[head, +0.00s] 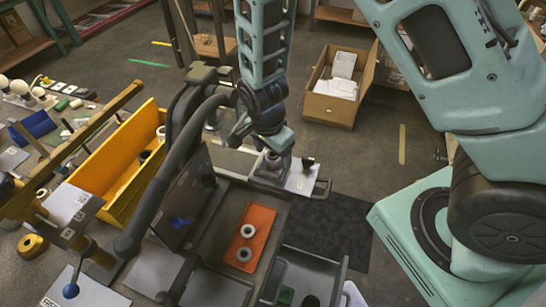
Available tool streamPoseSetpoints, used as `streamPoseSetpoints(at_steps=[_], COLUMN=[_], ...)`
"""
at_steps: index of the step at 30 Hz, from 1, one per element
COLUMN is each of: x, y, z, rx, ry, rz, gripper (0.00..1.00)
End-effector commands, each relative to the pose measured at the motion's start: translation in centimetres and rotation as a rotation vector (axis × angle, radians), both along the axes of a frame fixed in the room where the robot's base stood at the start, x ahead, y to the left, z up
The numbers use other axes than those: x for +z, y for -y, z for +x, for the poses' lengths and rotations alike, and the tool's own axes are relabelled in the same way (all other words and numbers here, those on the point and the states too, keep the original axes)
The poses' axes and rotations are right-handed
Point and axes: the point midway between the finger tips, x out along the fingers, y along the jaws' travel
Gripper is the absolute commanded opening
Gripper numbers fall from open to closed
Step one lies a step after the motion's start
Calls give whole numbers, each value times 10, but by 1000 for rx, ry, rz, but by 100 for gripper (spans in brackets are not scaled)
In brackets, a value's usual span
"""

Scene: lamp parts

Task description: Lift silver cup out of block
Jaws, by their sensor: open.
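My arm comes down from the top middle, and my gripper (274,164) is at its lower end, open. It is low over a small light grey plate (302,180) at the far edge of the grey workbench. A dark upright knob (308,162) stands on that plate, just right of the gripper. I cannot clearly make out the silver cup or its block; the gripper and wrist cover the spot below them. I cannot tell whether the fingers are around anything or touch it.
An orange tray (262,217) with two pale rings (246,243) lies on the bench. A dark curved tube (153,190) and an upright grey panel (182,205) stand left of the gripper. A yellow bin (108,165) is farther left. A cardboard box (329,108) stands on the floor behind.

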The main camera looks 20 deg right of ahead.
Motion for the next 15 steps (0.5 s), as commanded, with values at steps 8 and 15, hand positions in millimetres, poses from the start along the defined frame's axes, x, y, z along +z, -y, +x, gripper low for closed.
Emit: streamPoseSetpoints(at_steps=[8,15], x=[-2,-2], y=[0,0], z=[0,0], rx=[0,0], ry=[0,0], rz=[0,0], gripper=[71,25])
